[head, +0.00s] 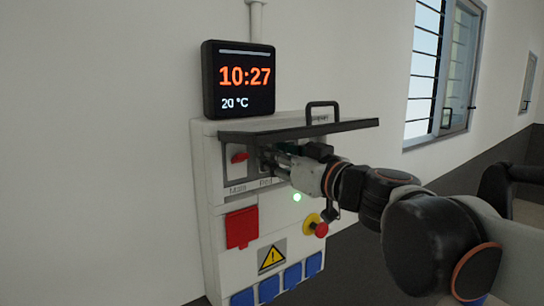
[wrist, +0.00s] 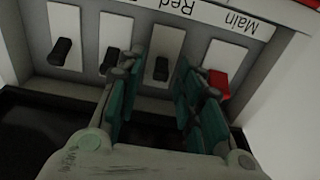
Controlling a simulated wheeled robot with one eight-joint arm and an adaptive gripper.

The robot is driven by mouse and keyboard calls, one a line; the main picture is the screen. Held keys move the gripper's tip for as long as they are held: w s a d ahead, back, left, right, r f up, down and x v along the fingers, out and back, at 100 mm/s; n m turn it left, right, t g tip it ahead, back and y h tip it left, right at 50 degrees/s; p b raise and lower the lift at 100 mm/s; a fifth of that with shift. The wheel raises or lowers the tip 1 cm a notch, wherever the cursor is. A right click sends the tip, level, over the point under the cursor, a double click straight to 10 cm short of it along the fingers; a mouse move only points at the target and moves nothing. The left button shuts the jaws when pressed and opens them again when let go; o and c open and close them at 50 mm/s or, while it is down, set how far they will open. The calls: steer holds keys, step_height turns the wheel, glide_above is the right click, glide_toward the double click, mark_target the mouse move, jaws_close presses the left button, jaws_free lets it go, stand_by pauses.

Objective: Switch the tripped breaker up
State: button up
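The breaker panel (head: 228,215) is a pale wall box with its dark flap (head: 300,130) raised. My gripper (head: 270,160) reaches in under the flap at the breaker row. In the wrist view, which is upside down, my gripper (wrist: 161,75) is open, its teal-padded fingers on either side of a black breaker lever (wrist: 161,68) by the "Red" label. Contact cannot be told. Two more black levers (wrist: 62,50) (wrist: 109,60) are at left. The red Main lever (wrist: 217,83) is at right; it also shows in the head view (head: 240,157). Which breaker is tripped is unclear.
A clock display (head: 239,78) stands on top of the panel. Below the breakers are a red socket cover (head: 242,228), a red stop button (head: 320,229), a green light (head: 297,197) and several blue socket covers (head: 269,288). The raised flap overhangs my gripper closely.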

steer(key=v, duration=1.2)
